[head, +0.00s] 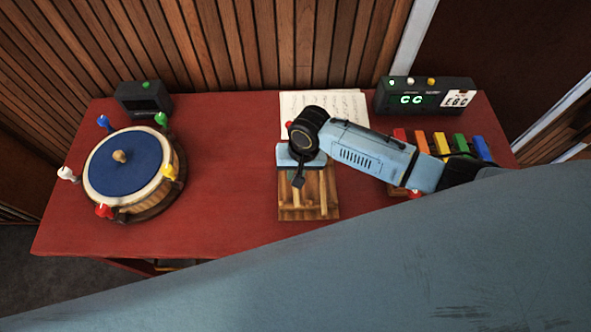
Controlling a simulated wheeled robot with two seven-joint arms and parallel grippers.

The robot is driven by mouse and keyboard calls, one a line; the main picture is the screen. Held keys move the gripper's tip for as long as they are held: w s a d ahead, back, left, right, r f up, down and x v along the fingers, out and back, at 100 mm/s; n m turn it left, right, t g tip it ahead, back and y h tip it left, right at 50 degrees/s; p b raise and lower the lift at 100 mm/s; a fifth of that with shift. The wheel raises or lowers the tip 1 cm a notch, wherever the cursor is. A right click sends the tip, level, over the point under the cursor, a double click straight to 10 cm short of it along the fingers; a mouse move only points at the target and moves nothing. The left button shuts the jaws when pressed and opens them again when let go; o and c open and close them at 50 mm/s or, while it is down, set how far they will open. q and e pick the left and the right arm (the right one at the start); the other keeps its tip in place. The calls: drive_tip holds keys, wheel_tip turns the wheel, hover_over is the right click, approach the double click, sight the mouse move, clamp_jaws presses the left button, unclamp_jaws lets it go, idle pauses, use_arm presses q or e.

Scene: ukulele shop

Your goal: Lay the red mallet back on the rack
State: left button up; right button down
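A wooden rack (331,190) stands on the red table, with pale wooden bars or sticks along it. My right gripper (299,181) points down over the rack's back part. Its fingers are small and dark here, and I cannot tell whether they hold anything. A small red round thing (289,125) shows just left of my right wrist. Another small red thing (415,194) shows at the lower edge of my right forearm. Either could be the red mallet's head; no handle can be clearly matched to either. My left gripper is not in view.
A blue-topped drum (110,165) with coloured pegs stands at left, a dark box (143,98) behind it. White sheets (350,104) lie behind the rack. A green-lit display box (425,96) and coloured bars (461,143) are at right. The table (230,170) is clear between drum and rack.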

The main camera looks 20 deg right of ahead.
wheel_tip(320, 180, down, 4)
drive_tip(key=b, duration=0.4)
drive_tip(key=shift+f+b, duration=0.35)
drive_tip(key=shift+f, duration=0.6)
drive_tip(key=c, duration=1.4)
unclamp_jaws()
drive_tip(key=shift+o, duration=0.2)
drive_tip(key=shift+r, duration=0.1)
wheel_tip(320, 180, up, 13)
drive_tip(key=d+p, duration=0.2)
drive_tip(key=shift+s, duration=0.3)
